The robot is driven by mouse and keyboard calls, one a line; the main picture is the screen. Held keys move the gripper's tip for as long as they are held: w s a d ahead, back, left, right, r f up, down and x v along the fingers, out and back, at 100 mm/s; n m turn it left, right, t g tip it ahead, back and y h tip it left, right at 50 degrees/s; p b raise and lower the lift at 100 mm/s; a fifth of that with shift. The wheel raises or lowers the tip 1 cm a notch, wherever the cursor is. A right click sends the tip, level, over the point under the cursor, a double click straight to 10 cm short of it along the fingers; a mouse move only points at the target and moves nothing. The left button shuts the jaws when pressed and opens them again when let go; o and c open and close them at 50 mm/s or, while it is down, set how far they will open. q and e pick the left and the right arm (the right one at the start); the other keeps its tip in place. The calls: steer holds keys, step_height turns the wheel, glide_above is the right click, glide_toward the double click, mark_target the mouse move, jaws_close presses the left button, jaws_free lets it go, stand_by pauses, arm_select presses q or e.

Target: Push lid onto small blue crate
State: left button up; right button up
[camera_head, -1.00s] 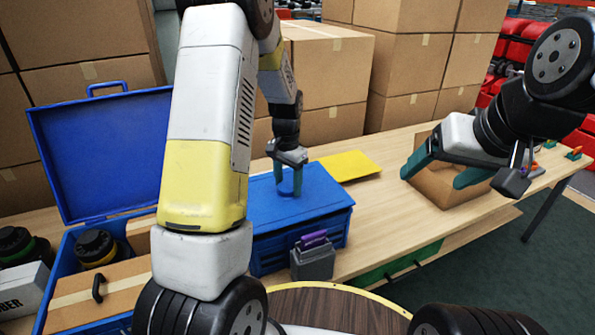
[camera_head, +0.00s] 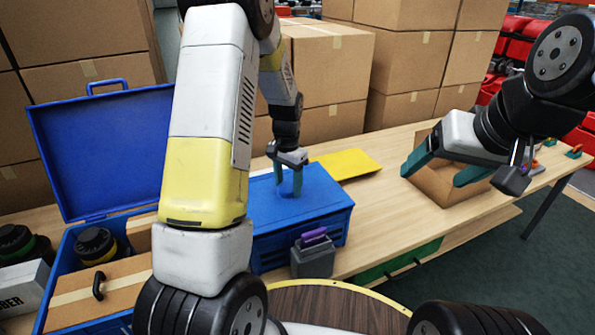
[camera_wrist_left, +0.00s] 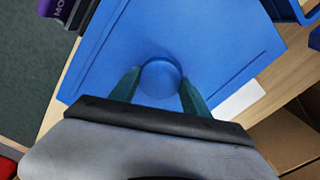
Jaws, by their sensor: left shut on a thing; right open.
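The blue lid (camera_head: 322,191) lies over the small blue crate (camera_head: 338,228) on the table. From here I cannot tell whether its rim is fully down all round. My left gripper (camera_head: 289,188) points down at the top of the lid, shut on its round blue knob. In the left wrist view the knob (camera_wrist_left: 160,76) sits between the two teal fingers, and the flat lid (camera_wrist_left: 195,35) fills most of the picture. My right gripper (camera_head: 444,168) is open and empty, above a cardboard box at the right. My left arm hides the left part of the crate.
A grey holder (camera_head: 312,258) with purple items stands against the crate's front. An open blue case (camera_head: 95,150) is at the left, a yellow sheet (camera_head: 348,164) behind the crate. The open cardboard box (camera_head: 450,190) is at the right. Bare table (camera_head: 385,215) lies between.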

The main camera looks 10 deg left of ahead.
arm_select(q)
steer(key=shift+f, duration=0.65)
stand_by(0.6)
jaws_close()
steer(key=o, duration=2.1)
jaws_free()
steer(key=shift+c, duration=0.2)
steer(key=shift+r, duration=0.1)
steer(key=shift+r, duration=3.4)
